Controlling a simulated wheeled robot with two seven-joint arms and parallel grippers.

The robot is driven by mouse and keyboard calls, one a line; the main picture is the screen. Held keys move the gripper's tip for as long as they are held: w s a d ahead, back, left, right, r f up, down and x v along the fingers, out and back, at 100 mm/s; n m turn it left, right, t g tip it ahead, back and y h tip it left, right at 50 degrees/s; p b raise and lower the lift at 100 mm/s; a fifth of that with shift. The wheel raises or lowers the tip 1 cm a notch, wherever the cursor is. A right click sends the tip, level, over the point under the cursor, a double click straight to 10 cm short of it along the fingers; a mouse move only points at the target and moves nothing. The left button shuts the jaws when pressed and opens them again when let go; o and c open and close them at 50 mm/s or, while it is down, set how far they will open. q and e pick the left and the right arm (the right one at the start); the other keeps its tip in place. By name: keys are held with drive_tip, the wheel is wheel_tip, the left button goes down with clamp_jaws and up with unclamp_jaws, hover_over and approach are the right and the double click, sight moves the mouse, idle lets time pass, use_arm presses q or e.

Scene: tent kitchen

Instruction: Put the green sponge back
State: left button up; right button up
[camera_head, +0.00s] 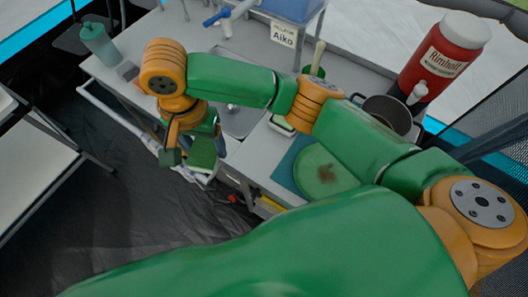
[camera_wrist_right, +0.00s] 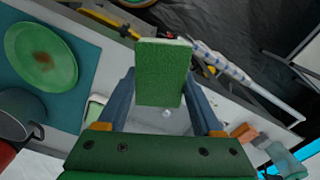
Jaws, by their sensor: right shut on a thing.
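The green sponge (camera_wrist_right: 163,70) is clamped between the two blue-grey fingers of my right gripper (camera_wrist_right: 160,88) in the wrist view. It stands out past the fingertips with its broad green face to the camera. In the head view the sponge (camera_head: 203,154) shows below my right gripper (camera_head: 204,132), by the front edge of the counter near the sink (camera_head: 238,121). A small pale dish (camera_head: 281,126) lies on the counter to the right of the sink, partly hidden by my arm. It also shows in the wrist view (camera_wrist_right: 94,110). My left gripper is not in view.
A green plate (camera_head: 322,172) on a teal mat, a dark pot (camera_head: 388,112) and a red dispenser (camera_head: 440,62) stand at the right. A teal bottle (camera_head: 98,42) stands at the counter's left end.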

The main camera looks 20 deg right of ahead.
drive_tip(key=w+d+f+p, duration=0.2)
drive_tip(key=d+f, duration=0.2)
drive_tip(key=d, duration=0.5)
hover_over(265, 151)
wheel_tip(265, 151, down, 6)
drive_tip(key=shift+f, duration=1.55)
drive_tip(key=shift+f, duration=0.15)
drive_tip(key=o, duration=1.4)
drive_tip(key=shift+o, duration=0.2)
wheel_tip(265, 151, up, 12)
drive_tip(key=shift+r, duration=0.25)
